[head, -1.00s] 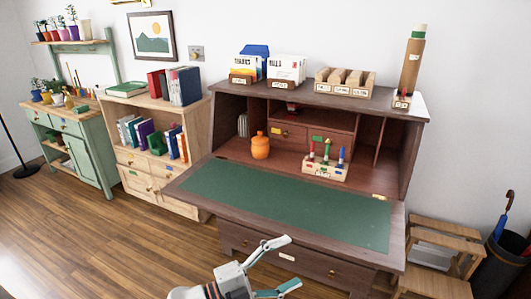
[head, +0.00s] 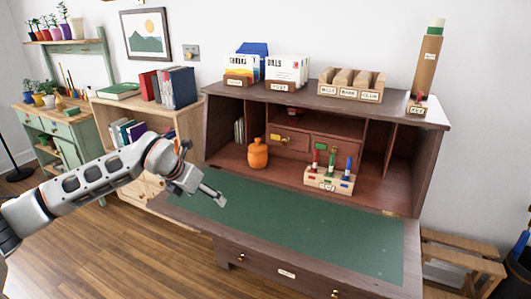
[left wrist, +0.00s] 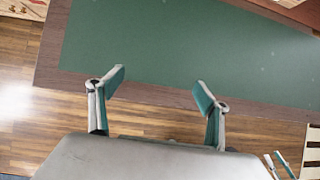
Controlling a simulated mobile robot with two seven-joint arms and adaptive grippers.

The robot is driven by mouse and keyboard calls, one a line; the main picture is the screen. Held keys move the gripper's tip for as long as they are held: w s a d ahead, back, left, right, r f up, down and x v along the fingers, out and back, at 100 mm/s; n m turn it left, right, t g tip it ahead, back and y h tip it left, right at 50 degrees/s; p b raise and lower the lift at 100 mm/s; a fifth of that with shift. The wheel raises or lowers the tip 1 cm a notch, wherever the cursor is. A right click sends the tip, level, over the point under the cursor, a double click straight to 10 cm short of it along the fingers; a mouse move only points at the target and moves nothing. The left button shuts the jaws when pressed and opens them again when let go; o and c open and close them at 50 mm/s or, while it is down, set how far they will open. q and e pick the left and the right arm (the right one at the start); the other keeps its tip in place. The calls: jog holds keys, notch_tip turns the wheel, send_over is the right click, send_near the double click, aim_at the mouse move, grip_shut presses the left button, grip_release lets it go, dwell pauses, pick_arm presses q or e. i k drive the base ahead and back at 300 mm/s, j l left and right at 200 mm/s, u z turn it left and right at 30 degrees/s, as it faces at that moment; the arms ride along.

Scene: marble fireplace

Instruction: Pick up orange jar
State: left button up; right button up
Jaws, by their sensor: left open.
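The orange jar (head: 257,154) stands upright in the desk's open interior, left of the middle, just behind the green writing surface. It looks rounded with a narrower top. My left gripper (head: 218,196) is over the left part of the writing surface, in front of the jar and to its left, apart from it. In the left wrist view the left gripper (left wrist: 160,88) is open and empty, its two fingers over the desk's wooden edge and green surface. The jar is not in the left wrist view. My right gripper is not seen in the head view.
A wooden holder (head: 329,182) with red, green and blue stamps stands right of the jar. The green writing surface (head: 310,230) is clear. Card boxes (head: 350,90) and a tall tube (head: 427,62) stand on the desk top. A bookcase (head: 190,128) stands left of the desk.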

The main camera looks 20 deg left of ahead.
aim_at(257, 160)
jog(key=i+l, duration=0.15)
jog(key=i, duration=1)
